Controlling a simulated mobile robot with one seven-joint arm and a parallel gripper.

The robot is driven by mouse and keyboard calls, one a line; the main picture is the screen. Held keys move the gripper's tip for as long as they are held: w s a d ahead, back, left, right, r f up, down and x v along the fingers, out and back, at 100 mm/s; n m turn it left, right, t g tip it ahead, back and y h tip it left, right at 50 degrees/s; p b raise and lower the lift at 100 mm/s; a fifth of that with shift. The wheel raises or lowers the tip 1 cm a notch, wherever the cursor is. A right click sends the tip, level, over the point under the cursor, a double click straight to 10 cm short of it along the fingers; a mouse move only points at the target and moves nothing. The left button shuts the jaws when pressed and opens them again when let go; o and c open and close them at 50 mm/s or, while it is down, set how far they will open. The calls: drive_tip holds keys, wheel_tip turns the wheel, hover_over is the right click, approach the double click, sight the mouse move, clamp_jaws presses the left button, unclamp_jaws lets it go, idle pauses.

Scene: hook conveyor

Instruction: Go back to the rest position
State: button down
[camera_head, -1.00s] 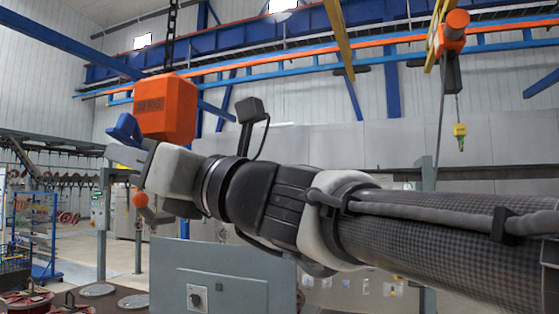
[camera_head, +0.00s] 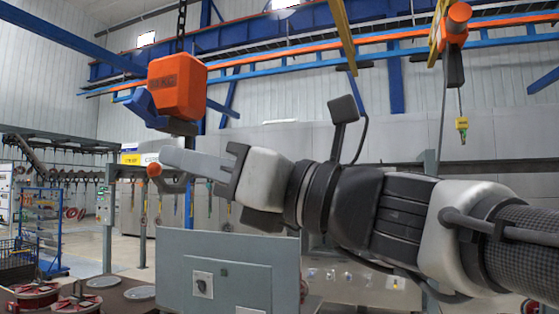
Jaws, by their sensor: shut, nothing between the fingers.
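The orange hook block (camera_head: 178,85) hangs from a dark chain above the fingers. A blue hook-like part (camera_head: 145,108) sticks out at the block's lower left. A gap shows between the fingers and the block's underside. A small orange ball (camera_head: 154,170) appears just below the fingertips; I cannot tell what it is fixed to.
A grey control cabinet (camera_head: 228,272) stands below my arm. Red reels (camera_head: 78,303) and round discs lie at the lower left. A blue cart (camera_head: 40,230) stands at the far left. A yellow hoist hook (camera_head: 461,124) hangs at the right. Open floor shows at the left.

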drive_tip(key=d+f+n+h+p, duration=0.1)
drive_tip(key=d+f+n+h, duration=0.25)
drive_tip(key=f, duration=0.35)
drive_tip(key=d+f+n+h+p, duration=0.1)
drive_tip(key=d+f+n+h, duration=0.2)
drive_tip(key=f, duration=0.4)
drive_tip(key=d+f+n+h+p, duration=0.1)
drive_tip(key=f+n+h, duration=0.2)
drive_tip(key=f+n, duration=0.35)
drive_tip(key=s+d+f+n+h, duration=0.2)
drive_tip(key=d+f+n+h, duration=0.3)
drive_tip(key=d+f, duration=0.3)
drive_tip(key=s+d+f+n+h+p, duration=0.1)
drive_tip(key=d+f+n+h, duration=0.4)
drive_tip(key=d, duration=0.8)
wheel_tip(320, 180, down, 4)
drive_tip(key=shift+s+r+g, duration=0.2)
drive_tip(key=shift+s+g, duration=0.15)
drive_tip(key=shift+g, duration=0.05)
